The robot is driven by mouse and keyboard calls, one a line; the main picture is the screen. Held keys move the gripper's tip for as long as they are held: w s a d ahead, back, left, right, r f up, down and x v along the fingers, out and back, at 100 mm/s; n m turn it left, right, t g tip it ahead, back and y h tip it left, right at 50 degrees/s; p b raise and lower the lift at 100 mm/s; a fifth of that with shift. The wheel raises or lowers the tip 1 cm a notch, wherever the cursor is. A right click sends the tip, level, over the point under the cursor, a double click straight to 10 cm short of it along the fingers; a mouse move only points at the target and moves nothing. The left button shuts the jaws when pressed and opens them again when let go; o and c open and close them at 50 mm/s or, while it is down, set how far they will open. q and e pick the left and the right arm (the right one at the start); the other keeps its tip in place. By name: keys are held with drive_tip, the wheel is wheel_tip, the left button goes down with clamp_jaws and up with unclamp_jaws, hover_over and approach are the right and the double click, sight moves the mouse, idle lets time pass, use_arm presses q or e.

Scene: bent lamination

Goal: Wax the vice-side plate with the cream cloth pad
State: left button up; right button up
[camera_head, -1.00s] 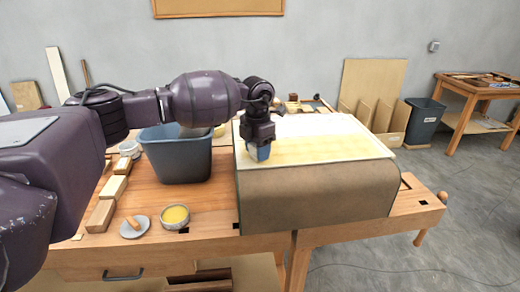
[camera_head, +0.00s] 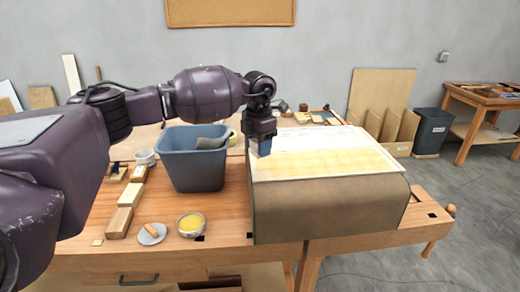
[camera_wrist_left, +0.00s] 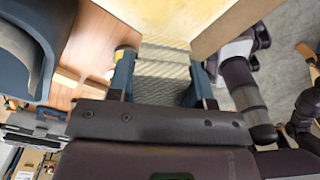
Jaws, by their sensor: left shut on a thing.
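The plate (camera_head: 345,165) is a pale sheet on top of a brown curved form (camera_head: 330,208), with a yellowish band along its near part. My left gripper (camera_head: 263,152) points down over the plate's left side, its tips at or just above the surface. In the left wrist view the gripper's two blue fingers (camera_wrist_left: 160,82) are shut on a greyish-cream woven pad (camera_wrist_left: 160,68). The pad is hidden in the head view, and whether it touches the plate I cannot tell.
A blue-grey bin (camera_head: 193,168) with a grey piece in it stands left of the form. A yellow wax tin (camera_head: 190,224), a small dish (camera_head: 152,234) and wooden blocks (camera_head: 125,208) lie on the bench front. Small items lie behind the plate.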

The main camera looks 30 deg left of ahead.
use_arm(q)
drive_tip(key=shift+r+p, duration=0.3)
drive_tip(key=shift+r, duration=0.85)
use_arm(e)
drive_tip(key=shift+s+d, duration=0.15)
drive_tip(key=shift+s, duration=0.6)
drive_tip(key=shift+w+r, duration=0.2)
drive_tip(key=shift+w, duration=0.15)
drive_tip(key=shift+f, duration=0.1)
